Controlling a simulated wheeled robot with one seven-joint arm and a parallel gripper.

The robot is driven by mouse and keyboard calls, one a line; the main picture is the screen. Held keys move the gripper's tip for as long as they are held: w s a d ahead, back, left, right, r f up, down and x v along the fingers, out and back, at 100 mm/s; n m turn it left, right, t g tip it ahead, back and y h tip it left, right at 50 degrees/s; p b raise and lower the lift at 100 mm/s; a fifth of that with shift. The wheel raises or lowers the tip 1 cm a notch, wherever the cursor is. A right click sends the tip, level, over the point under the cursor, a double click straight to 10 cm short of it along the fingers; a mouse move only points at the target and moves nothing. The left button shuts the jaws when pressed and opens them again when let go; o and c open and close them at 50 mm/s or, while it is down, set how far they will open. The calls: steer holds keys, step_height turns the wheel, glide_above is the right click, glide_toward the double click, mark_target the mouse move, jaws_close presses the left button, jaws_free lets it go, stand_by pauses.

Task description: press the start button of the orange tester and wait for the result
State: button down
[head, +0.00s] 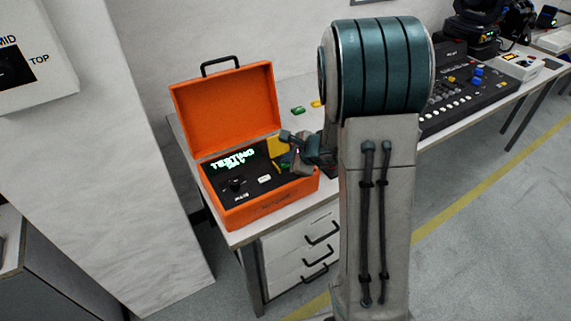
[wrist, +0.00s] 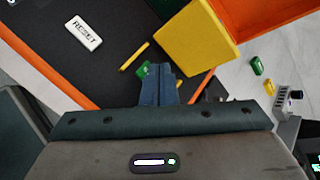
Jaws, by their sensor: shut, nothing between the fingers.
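The orange tester (head: 222,108) is an open case on the bench in the head view. Its lit display (head: 232,158) reads "TESTING" above a second line too small to read. My gripper (wrist: 157,70) is shut and empty, with its fingertips over the tester's dark panel. A green button (wrist: 143,71) shows beside and partly behind the fingertips in the wrist view. I cannot tell whether they touch it. A yellow block (wrist: 197,42) stands up and right.
A knob (head: 236,184) is at the panel's left front. A black control desk (head: 470,98) stands to the right. My arm hides part of the bench.

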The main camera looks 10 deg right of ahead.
stand_by(0.4)
steer(key=shift+r+p, duration=0.4)
steer(key=shift+r, duration=0.35)
step_height(320, 180, up, 5)
steer(key=p, duration=0.3)
steer(key=shift+p, duration=0.3)
stand_by(0.4)
